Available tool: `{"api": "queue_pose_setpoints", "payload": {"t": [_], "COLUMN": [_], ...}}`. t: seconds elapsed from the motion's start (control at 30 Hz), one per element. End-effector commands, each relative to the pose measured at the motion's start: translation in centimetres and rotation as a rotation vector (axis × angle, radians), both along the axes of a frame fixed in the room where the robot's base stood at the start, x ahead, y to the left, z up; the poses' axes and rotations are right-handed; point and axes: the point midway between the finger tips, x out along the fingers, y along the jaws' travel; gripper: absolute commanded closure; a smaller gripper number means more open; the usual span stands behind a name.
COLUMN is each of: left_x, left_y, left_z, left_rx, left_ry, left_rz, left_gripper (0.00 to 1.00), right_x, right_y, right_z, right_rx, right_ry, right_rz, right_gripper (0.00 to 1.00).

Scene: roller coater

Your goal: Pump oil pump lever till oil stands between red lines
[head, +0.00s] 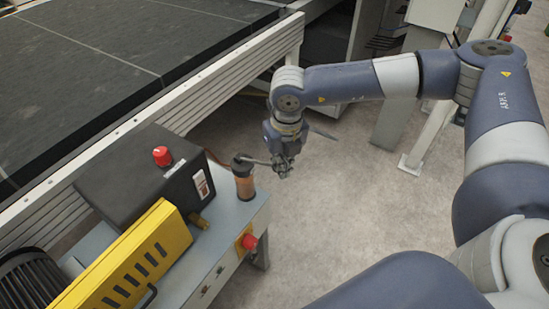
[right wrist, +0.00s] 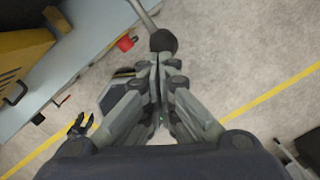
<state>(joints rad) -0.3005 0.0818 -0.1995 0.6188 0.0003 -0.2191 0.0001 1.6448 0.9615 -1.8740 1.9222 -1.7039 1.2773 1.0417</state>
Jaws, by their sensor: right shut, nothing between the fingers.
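The oil pump (head: 243,182) is a small upright cylinder with a brownish body and dark cap, at the corner of the grey-blue bench. Its thin metal lever (head: 256,161) sticks out to the right from the top. In the right wrist view the lever (right wrist: 144,14) ends in a black knob (right wrist: 163,41). My right gripper (head: 282,170) is at the lever's outer end. Its fingers (right wrist: 160,66) are shut and empty, right by the knob; I cannot tell whether they touch it. Oil level and red lines are too small to read. A dark claw-like shape at the lower left may be my left gripper (right wrist: 80,124).
A black box (head: 150,185) with a red knob (head: 162,156) and a white-red plate (head: 201,184) stands left of the pump. A yellow guard (head: 130,265) is in front. A red button (head: 249,242) sits on the bench's side. The floor to the right is clear.

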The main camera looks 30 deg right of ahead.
Motion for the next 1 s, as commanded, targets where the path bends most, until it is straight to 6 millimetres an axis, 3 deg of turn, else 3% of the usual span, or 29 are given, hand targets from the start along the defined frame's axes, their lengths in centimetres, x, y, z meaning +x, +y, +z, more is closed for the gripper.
{"api": "queue_pose_setpoints", "payload": {"t": [0.3, 0.5, 1.0], "left_x": [0.1, 0.1, 0.1], "left_y": [-0.1, -0.2, -0.2], "left_z": [0.0, 0.0, 0.0], "left_rx": [-0.001, -0.002, -0.002], "left_ry": [-0.001, -0.001, -0.001], "left_rz": [0.000, 0.000, 0.000], "left_gripper": [0.60, 0.60, 0.60], "right_x": [-0.7, -1.0, -1.2], "right_y": [0.0, 0.0, 0.0], "right_z": [6.7, 9.5, 10.3], "right_rx": [0.002, 0.000, -0.001], "right_ry": [-0.003, -0.002, 0.000], "right_rz": [0.000, 0.000, 0.000], "right_gripper": [1.00, 1.00, 1.00]}}
